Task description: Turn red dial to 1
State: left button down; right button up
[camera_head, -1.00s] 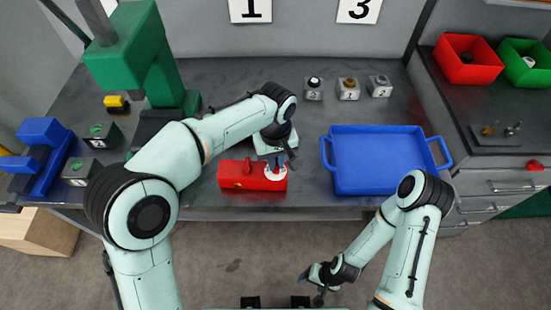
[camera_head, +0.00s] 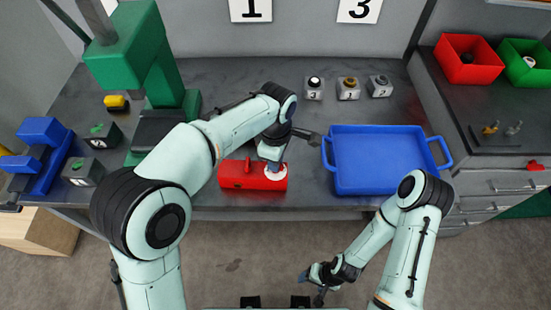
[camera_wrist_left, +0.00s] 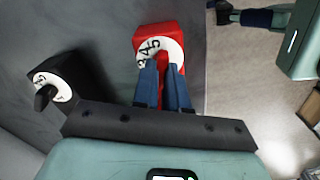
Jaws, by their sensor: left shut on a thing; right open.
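The red box (camera_head: 238,175) lies at the bench's front edge, left of the blue tray. Its white numbered dial plate (camera_head: 275,172) is at its right end. In the left wrist view the plate (camera_wrist_left: 170,47) shows a 4 and a 5 beside my fingers. The pointer cannot be read. In the head view my left gripper (camera_head: 274,163) is over the dial. My right gripper (camera_head: 318,287) is open and empty, low over the floor.
A black box with a white dial (camera_wrist_left: 58,88) stands close to my left gripper in the wrist view. The blue tray (camera_head: 333,185) is right of the red box. Small numbered blocks (camera_head: 348,89) stand behind it. A green press (camera_head: 135,45) stands back left.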

pick_arm(q)
jog(key=shift+n, duration=0.9)
jog(key=c, duration=1.2)
grip_release()
jog(key=shift+o, duration=0.2)
jog(key=shift+r, duration=0.15)
notch_tip(320, 180, up, 13)
jog(key=p, duration=0.2)
pick_arm(e)
jog(key=w+r, duration=0.3)
jog(key=shift+s, duration=0.1)
